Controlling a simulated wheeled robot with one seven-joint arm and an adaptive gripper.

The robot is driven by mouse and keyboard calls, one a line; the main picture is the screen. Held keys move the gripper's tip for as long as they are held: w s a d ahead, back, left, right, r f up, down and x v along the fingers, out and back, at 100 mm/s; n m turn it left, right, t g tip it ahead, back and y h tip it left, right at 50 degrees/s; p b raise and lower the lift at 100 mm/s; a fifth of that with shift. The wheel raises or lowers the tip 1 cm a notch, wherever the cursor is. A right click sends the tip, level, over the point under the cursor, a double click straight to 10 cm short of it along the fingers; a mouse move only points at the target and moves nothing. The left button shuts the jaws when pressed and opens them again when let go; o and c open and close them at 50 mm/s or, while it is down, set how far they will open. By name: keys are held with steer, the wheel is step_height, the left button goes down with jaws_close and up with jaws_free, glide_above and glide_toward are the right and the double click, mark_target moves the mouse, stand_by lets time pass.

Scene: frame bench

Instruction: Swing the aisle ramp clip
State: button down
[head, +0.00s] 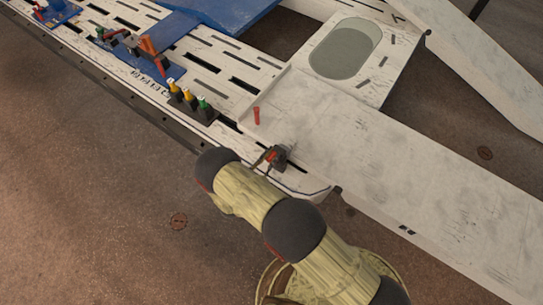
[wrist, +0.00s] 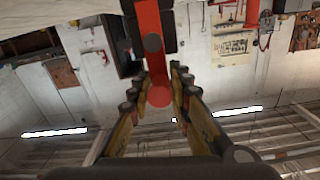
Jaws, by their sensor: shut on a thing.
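The aisle ramp clip shows in the wrist view as a red lever (wrist: 148,42) with a dark pivot and a rounded red end. My gripper (wrist: 157,84) has its two fingers on either side of that rounded end and is shut on it. In the head view a small dark and red clip (head: 277,156) sits at the front edge of the bench, beside the aisle ramp (head: 400,165). My arm reaches up to the bench edge there. My gripper is mostly hidden behind the arm in the head view, so the grip itself cannot be made out there.
Bottles with yellow and green (head: 189,97) stand in a dark holder at the edge. A blue fixture (head: 150,55) lies farther left. The brown floor (head: 90,200) in front is clear.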

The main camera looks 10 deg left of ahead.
steer(key=shift+w+a+n, duration=0.1)
steer(key=shift+a+n, duration=0.15)
steer(key=shift+n, duration=0.05)
steer(key=shift+w+a+f+n+b, duration=0.3)
steer(key=shift+a+f+n+b, duration=0.55)
steer(key=shift+n, duration=1.6)
steer(key=shift+w+a+f+n+b, duration=0.4)
steer(key=shift+n+b, duration=0.75)
steer(key=shift+n, duration=1.35)
steer(key=shift+w+a+f+n+b, duration=0.15)
steer(key=shift+a+f+n+b, duration=0.75)
steer(key=shift+n, duration=1.55)
steer(key=shift+d+r, duration=0.1)
steer(key=shift+d, duration=0.05)
steer(key=c, duration=1.6)
jaws_free()
steer(key=shift+c, duration=0.2)
